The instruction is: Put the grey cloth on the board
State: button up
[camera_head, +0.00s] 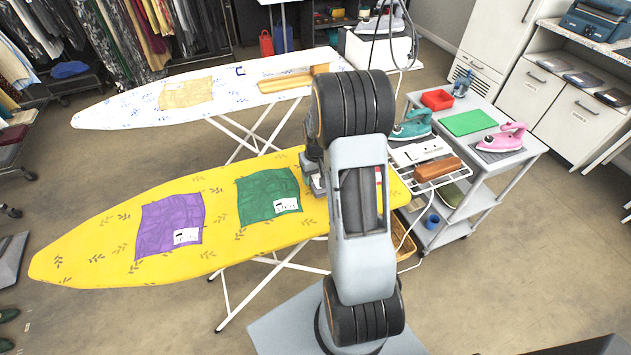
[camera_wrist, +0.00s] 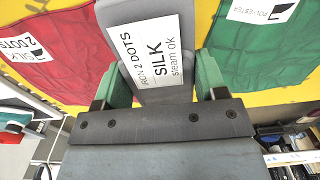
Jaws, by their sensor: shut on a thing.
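My gripper (camera_wrist: 156,82) is shut on the grey cloth (camera_wrist: 130,10), which shows between the two fingers in the wrist view. A white label on it reads "iron 2 dots, silk, steam ok". The cloth is over the yellow ironing board (camera_head: 100,250); I cannot tell whether it touches the board. In the head view my arm hides most of the gripper and the held cloth, near the board's right half.
A purple cloth (camera_head: 170,222) and a green cloth (camera_head: 262,197) lie on the yellow board. A red cloth (camera_wrist: 60,60) lies there too. Behind is a white board (camera_head: 120,107) with a tan cloth (camera_head: 187,93). A trolley (camera_head: 500,170) with irons stands right.

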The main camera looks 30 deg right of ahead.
aim_at(316, 182)
jog(key=shift+w+a+f, duration=0.1)
jog(key=shift+w+f, duration=0.15)
jog(key=shift+f, duration=1.6)
jog(key=shift+f, duration=0.2)
jog(key=o, duration=0.9)
jog(key=shift+o, duration=0.2)
jog(key=shift+r, duration=0.15)
